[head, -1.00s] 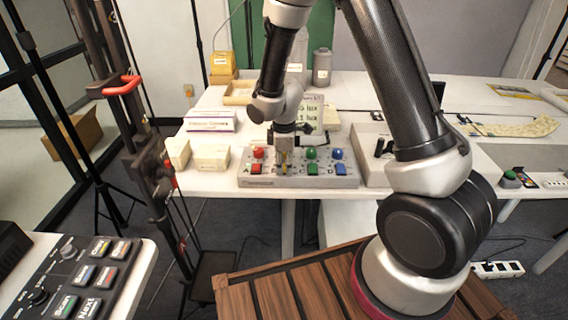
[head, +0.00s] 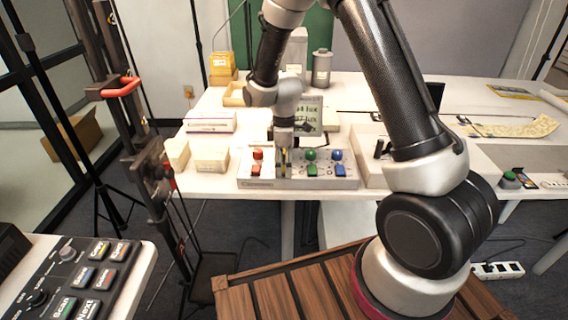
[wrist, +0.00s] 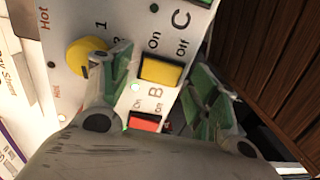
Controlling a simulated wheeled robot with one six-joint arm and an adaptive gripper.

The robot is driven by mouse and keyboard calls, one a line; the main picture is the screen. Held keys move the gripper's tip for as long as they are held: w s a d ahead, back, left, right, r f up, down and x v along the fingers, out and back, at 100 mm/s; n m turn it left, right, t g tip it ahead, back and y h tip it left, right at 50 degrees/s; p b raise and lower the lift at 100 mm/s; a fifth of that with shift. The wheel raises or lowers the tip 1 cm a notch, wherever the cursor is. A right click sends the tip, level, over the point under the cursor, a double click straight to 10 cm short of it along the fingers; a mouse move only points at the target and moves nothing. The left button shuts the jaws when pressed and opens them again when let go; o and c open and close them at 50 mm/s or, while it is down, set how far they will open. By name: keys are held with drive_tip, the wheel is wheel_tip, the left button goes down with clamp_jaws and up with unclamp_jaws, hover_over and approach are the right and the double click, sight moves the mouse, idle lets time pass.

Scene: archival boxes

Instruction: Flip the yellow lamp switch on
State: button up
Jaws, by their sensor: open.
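A grey control panel (head: 258,183) on the white table carries coloured round lamps above a row of rocker switches. In the wrist view, the yellow switch (wrist: 161,69) lies beside printed "On" and "Off" marks; I cannot tell which way it is tilted. The round yellow lamp (wrist: 82,57) is partly covered by a finger. My gripper (wrist: 160,80) is open and empty, its green-padded fingers on either side of the yellow switch in that view. In the head view my gripper (head: 284,160) is over the panel and hides the yellow switch. Contact cannot be told.
The red switch (wrist: 144,121) is close to the yellow one. Red (head: 257,154), green (head: 310,155) and blue (head: 336,155) lamps stand on the panel. White boxes (head: 210,160) are left of it, and a grey device (head: 368,142) is close on the right.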

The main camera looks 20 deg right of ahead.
sight(284, 167)
wheel_tip(284, 167, up, 12)
drive_tip(key=shift+w, duration=0.3)
drive_tip(key=shift+d, duration=0.1)
idle(0.3)
drive_tip(key=s+d+r+m+t, duration=0.1)
drive_tip(key=s+d+r+m, duration=0.3)
drive_tip(key=s, duration=0.5)
drive_tip(key=s+d+r+m+t, duration=0.2)
drive_tip(key=s+d+r+m, duration=0.3)
drive_tip(key=s+r, duration=0.2)
drive_tip(key=s+d+r+m+t, duration=0.2)
drive_tip(key=s+d+r+m, duration=0.3)
drive_tip(key=s, duration=0.5)
drive_tip(key=shift+s+d+r, duration=0.35)
drive_tip(key=shift+s+r, duration=0.05)
drive_tip(key=shift+r, duration=0.45)
